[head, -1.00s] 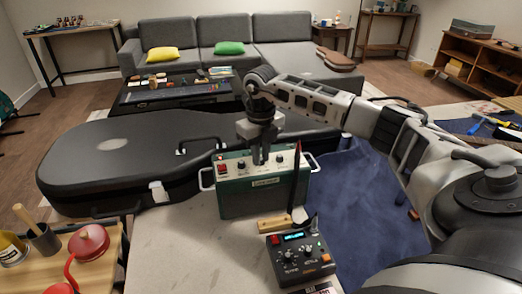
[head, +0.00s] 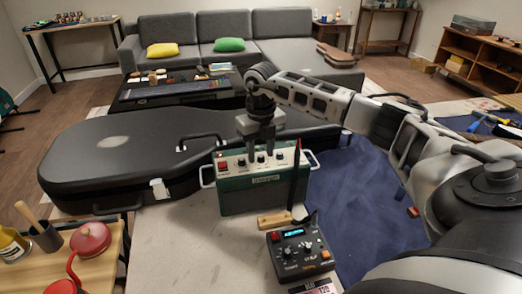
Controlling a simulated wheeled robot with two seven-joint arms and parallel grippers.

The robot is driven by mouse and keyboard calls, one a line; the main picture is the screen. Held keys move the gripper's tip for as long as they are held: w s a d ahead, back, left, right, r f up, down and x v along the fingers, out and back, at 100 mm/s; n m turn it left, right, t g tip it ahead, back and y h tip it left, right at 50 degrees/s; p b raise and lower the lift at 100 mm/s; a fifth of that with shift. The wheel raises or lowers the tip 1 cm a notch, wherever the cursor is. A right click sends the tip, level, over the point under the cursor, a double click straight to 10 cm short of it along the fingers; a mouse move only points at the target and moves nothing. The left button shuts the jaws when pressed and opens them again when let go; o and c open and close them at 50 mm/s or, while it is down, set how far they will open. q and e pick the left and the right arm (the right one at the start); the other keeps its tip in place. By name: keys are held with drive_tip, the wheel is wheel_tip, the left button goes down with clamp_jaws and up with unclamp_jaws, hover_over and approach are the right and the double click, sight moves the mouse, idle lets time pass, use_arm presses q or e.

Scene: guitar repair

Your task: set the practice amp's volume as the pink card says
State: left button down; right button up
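The practice amp (head: 250,198) is a dark green box with a pale top panel, standing upright on the light worktop. Its panel has a red switch at the left and several dark knobs; the knob markings are too small to read. My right gripper (head: 261,154) is over the panel, fingers pointing down and spread apart. A middle knob (head: 261,160) shows between and just below the fingertips; I cannot tell whether they touch it. I cannot make out a pink card for certain. My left gripper is not in view.
A black pedal box (head: 300,252) with a lit display stands in front of the amp. A wooden block (head: 274,220) and a dark upright stick (head: 296,180) are between them. A black guitar case (head: 110,160) lies behind left.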

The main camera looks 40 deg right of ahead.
sight(261, 156)
drive_tip(key=shift+r, duration=0.25)
wheel_tip(261, 156, up, 15)
drive_tip(key=shift+r+b, duration=0.2)
drive_tip(key=shift+b, duration=0.1)
drive_tip(key=shift+s, duration=0.1)
idle(0.5)
